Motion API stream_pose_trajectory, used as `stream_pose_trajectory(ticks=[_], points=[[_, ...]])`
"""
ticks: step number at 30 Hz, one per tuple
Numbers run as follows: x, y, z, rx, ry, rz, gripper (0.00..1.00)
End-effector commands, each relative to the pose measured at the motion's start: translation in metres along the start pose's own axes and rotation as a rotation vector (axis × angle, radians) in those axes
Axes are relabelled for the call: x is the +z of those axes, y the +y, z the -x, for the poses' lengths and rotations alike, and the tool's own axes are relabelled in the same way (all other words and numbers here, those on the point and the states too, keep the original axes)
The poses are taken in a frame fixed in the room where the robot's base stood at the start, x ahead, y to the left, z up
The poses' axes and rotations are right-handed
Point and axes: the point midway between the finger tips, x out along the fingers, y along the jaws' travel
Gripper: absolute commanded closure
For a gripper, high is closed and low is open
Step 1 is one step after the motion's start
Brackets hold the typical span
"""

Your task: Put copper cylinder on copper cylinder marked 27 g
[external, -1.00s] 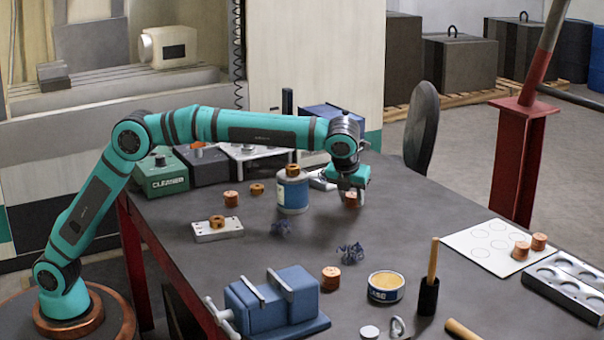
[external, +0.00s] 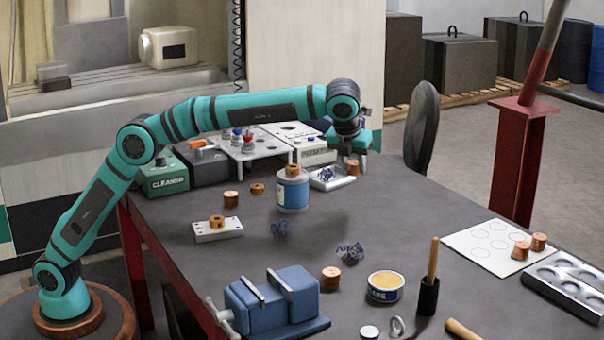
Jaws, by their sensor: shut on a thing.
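My gripper (external: 353,160) is shut on a copper cylinder (external: 352,168) and holds it above the far right part of the bench, right of a shallow white tray (external: 330,182). Other copper cylinders stand apart from it: one (external: 231,200) left of the blue-and-white can, one (external: 330,278) right of the vise, and two on the white sheet at the right, a nearer one (external: 521,251) and a farther one (external: 539,242). No 27 g marking is legible.
The blue vise (external: 275,303), blue-and-white can (external: 292,195), open tin (external: 385,287) and upright handle in a black holder (external: 429,295) stand on the bench. The white sheet (external: 470,240) with circles lies left of a metal tray (external: 570,283). The bench's middle right is clear.

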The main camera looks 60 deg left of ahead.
Motion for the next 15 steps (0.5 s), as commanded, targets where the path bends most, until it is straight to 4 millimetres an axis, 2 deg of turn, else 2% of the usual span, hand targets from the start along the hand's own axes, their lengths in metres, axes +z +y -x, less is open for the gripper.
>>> stream_pose_trajectory(ticks=[5, 15], points=[[-0.043, -0.024, 0.023, -0.041, 0.002, -0.096, 0.98], [-0.167, -0.074, 0.089, -0.152, 0.006, -0.365, 0.98]])
